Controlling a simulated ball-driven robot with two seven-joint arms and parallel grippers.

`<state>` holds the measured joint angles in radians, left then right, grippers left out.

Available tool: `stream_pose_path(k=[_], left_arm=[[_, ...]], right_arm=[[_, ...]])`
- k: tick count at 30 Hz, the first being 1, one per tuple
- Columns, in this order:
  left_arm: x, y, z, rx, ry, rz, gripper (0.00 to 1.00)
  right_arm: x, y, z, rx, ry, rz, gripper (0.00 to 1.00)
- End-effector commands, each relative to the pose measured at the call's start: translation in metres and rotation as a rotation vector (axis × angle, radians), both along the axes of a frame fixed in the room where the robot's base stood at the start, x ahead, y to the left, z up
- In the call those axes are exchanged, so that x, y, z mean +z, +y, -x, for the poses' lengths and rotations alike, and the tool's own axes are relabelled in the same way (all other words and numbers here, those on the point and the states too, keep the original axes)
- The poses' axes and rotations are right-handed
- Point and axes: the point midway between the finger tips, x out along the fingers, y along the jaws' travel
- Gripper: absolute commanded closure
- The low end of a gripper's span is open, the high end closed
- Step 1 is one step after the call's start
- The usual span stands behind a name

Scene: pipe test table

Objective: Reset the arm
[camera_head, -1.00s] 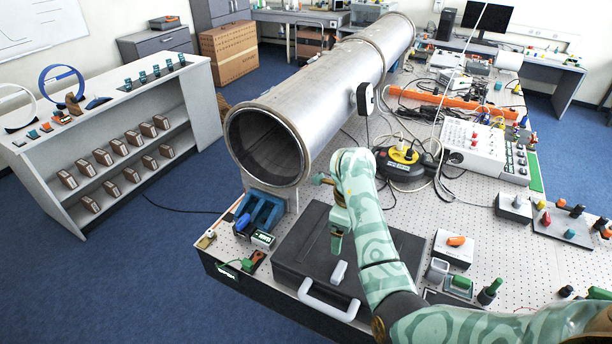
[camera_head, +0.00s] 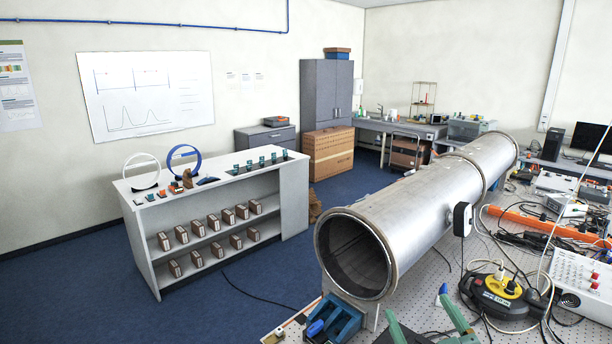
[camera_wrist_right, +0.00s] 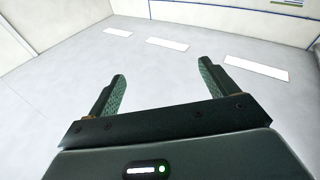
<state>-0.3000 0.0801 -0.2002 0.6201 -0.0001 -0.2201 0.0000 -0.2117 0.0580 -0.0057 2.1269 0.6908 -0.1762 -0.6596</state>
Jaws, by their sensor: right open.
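My right gripper (camera_wrist_right: 161,78) is open and empty in the right wrist view, its two green fingers spread apart. Behind the fingers I see only pale ceiling with bright light panels and a bit of wall. In the head view only green parts of my right arm and gripper (camera_head: 420,312) show at the bottom edge, in front of the pipe; the rest is cut off. My left arm and gripper are not in view.
A large metal pipe (camera_head: 425,215) lies along the table, its open end on a blue support (camera_head: 338,318). A black-and-yellow cable reel (camera_head: 500,296) and a white instrument box (camera_head: 580,280) stand to its right. A white shelf (camera_head: 215,222) stands left, across blue floor.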

Motion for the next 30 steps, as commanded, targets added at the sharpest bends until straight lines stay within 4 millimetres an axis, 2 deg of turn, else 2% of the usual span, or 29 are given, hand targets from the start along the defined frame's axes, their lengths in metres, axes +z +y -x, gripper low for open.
stream_pose_path(k=[1, 3, 5, 7, 9, 12, 17, 18, 26, 29, 30], left_arm=[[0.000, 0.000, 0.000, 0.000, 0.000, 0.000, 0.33], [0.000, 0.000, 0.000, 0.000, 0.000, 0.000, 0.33], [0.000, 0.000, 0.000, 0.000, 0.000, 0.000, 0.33], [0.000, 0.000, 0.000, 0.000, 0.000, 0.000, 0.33], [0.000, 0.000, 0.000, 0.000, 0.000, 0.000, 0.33], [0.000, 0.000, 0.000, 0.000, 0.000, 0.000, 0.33], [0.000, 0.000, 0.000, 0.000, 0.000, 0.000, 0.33], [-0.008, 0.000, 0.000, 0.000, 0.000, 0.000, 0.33], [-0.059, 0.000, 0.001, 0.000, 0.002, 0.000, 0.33], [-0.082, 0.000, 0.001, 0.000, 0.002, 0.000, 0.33], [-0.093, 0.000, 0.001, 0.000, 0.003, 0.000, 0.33]], right_arm=[[-0.026, 0.015, 0.014, 0.049, 0.127, 0.116, 0.15], [-0.063, 0.025, 0.035, 0.084, 0.314, 0.266, 0.15], [-0.091, 0.023, 0.055, 0.083, 0.462, 0.376, 0.15], [-0.115, 0.013, 0.078, 0.057, 0.613, 0.482, 0.15], [-0.132, -0.001, 0.101, 0.014, 0.744, 0.568, 0.15], [-0.147, -0.025, 0.133, -0.069, 0.910, 0.673, 0.15], [-0.151, -0.067, 0.186, -0.243, 1.133, 0.813, 0.15], [-0.167, -0.070, 0.188, -0.251, 1.158, 0.821, 0.15], [-0.308, -0.050, 0.180, -0.141, 1.222, 0.762, 0.15], [-0.373, -0.042, 0.183, -0.096, 1.257, 0.730, 0.15], [-0.404, -0.039, 0.186, -0.077, 1.275, 0.714, 0.15]])
